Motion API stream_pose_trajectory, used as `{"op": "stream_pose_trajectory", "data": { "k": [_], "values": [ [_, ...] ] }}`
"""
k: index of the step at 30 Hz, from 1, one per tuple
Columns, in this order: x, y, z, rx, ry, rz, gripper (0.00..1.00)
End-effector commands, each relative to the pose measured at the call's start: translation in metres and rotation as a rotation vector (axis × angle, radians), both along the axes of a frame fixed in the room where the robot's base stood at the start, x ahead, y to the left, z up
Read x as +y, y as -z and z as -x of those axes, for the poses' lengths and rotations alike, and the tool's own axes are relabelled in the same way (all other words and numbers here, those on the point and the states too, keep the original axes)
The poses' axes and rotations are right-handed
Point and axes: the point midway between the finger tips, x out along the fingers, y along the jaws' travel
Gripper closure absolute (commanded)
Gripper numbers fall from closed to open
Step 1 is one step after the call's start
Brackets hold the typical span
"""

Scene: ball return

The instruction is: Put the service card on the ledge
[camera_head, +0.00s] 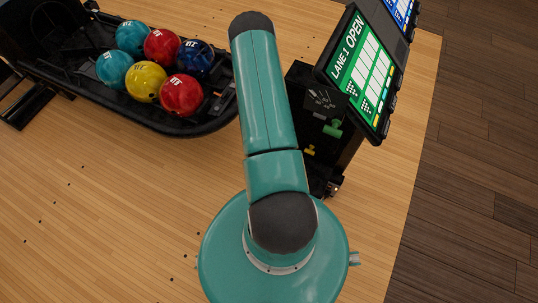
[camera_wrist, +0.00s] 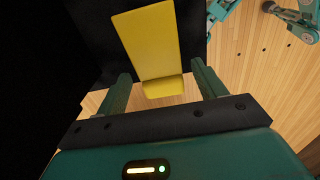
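In the wrist view my gripper (camera_wrist: 162,84) is open, its two teal fingers wide apart. A yellow piece (camera_wrist: 146,40) with a short bent end lies ahead of the finger gap, against a black surface. The fingers do not touch it. A small yellow piece (camera_head: 309,150) also shows on the black console (camera_head: 345,150) in the head view; I cannot tell if it is the same one. I cannot pick out the service card or the ledge for certain. My gripper is not visible in the head view.
A green piece (camera_head: 333,131) and a dark plate with white marks (camera_head: 325,100) are on the console. A lit lane screen (camera_head: 362,68) overhangs it. A black ball return (camera_head: 125,108) with several bowling balls stands at upper left. Wooden floor (camera_head: 90,215) is open at left.

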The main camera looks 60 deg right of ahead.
Motion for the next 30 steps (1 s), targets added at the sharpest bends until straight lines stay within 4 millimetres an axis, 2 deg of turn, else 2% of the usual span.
{"op": "stream_pose_trajectory", "data": {
  "k": [7, 11, 24, 30],
  "values": [
    [0.000, -0.002, 0.000, 0.000, 0.000, 0.000, 0.30],
    [-0.001, -0.013, -0.001, -0.002, 0.001, 0.001, 0.30],
    [-0.001, -0.090, 0.000, -0.003, 0.004, 0.001, 0.30],
    [0.000, -0.116, 0.000, -0.002, 0.002, 0.001, 0.30]
  ]
}}
